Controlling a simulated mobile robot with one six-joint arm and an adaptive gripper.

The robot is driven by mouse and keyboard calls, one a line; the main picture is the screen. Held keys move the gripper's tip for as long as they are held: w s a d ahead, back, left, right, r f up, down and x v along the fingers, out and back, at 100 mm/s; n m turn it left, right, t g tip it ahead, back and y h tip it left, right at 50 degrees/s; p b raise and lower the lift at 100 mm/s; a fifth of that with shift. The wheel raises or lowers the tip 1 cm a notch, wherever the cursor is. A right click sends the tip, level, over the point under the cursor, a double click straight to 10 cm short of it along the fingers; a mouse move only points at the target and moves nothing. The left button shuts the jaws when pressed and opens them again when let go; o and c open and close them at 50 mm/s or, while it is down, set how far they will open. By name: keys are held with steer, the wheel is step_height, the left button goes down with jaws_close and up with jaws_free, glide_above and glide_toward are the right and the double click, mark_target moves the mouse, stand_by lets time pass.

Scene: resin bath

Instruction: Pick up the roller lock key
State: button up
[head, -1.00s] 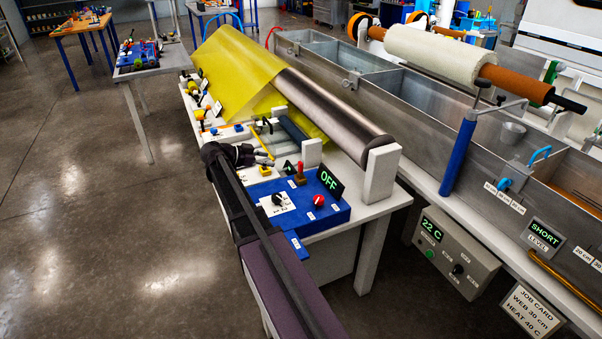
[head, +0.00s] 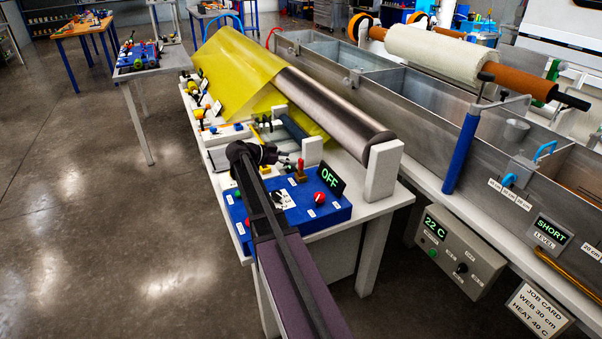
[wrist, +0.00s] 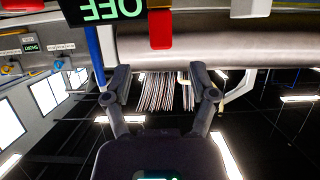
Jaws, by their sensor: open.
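A small red upright piece (head: 300,167), which looks like the roller lock key, stands at the back of the blue control panel (head: 335,213), left of the OFF display (head: 328,178). In the wrist view a red piece (wrist: 161,30), likely the same one, shows beside the upside-down OFF display (wrist: 105,8), beyond and roughly centred between my fingertips. My gripper (head: 284,159) is just left of the red piece in the head view. In the wrist view my gripper (wrist: 160,82) has its two fingers apart with nothing between them. The lower part of the red piece is unclear.
The metal roller (head: 335,115) with yellow sheet (head: 245,70) lies behind the panel, held by a white end post (head: 382,170). A red knob (head: 320,198) sits on the panel. A long metal bath (head: 430,130) runs along the right. Open floor lies to the left.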

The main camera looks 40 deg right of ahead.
mark_target(299, 160)
steer(key=shift+d+f, duration=0.1)
steer(key=shift+d, duration=0.05)
steer(key=b+x, duration=0.2)
steer(key=x, duration=0.2)
steer(key=shift+f, duration=0.2)
steer(key=shift+d+f, duration=0.1)
steer(key=shift+d, duration=0.3)
stand_by(0.4)
jaws_close()
